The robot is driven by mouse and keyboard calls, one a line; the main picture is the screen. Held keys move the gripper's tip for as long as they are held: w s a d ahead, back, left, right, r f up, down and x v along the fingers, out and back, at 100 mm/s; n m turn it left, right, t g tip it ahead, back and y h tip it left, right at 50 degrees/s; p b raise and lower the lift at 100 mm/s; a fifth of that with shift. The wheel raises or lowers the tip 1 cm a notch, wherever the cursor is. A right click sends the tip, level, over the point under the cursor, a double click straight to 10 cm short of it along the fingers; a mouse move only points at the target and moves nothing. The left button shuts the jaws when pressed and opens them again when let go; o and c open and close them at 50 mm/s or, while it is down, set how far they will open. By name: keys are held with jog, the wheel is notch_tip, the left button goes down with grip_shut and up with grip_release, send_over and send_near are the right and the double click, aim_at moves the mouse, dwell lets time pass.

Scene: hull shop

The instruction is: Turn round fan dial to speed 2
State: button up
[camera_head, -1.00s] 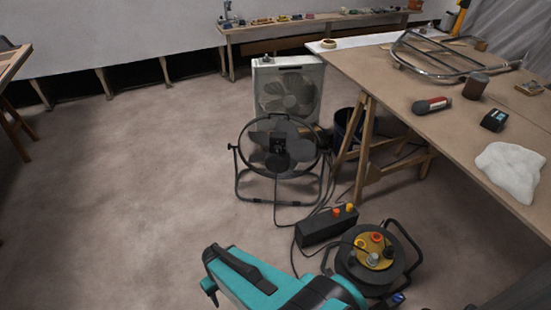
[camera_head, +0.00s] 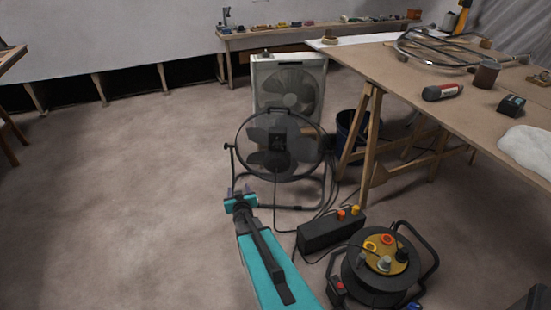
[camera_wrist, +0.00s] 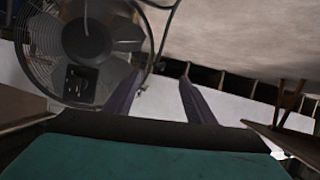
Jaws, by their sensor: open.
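The round fan (camera_head: 255,135) is dark, with a wire cage on a tubular floor stand, and it stands in the middle of the head view. A black control box (camera_head: 278,143) sits at its centre. In the wrist view the round fan (camera_wrist: 45,45) fills the upper left, and its box (camera_wrist: 80,83) shows a pale-marked face. The dial's setting is too small to read. My gripper (camera_head: 239,189) is in front of the fan's lower left side. In the wrist view its two fingers (camera_wrist: 162,77) are apart with nothing between them, to the right of the box.
A white box fan (camera_head: 262,70) stands behind the round fan. A black power box (camera_head: 318,232) and a cable reel (camera_head: 350,275) lie to the right, with cables on the floor. A trestle table (camera_head: 400,85) stands at the right. The floor at left is clear.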

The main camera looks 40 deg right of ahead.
jog(key=s+d+r+m+h+b, duration=0.2)
jog(key=d+r+h, duration=0.15)
jog(key=d, duration=0.45)
jog(key=m+g+h+b, duration=0.1)
jog(key=m+h+b, duration=0.1)
jog(key=h, duration=0.2)
send_near(276, 148)
jog(key=shift+y, duration=0.25)
jog(key=v, duration=0.4)
jog(key=shift+s+a+r, duration=0.2)
jog(key=shift+a, duration=0.05)
jog(key=shift+b+x, duration=1.5)
jog(key=shift+x, duration=5.4)
jog(key=shift+f, duration=0.1)
jog(key=shift+c, duration=0.3)
jog(key=c, duration=1)
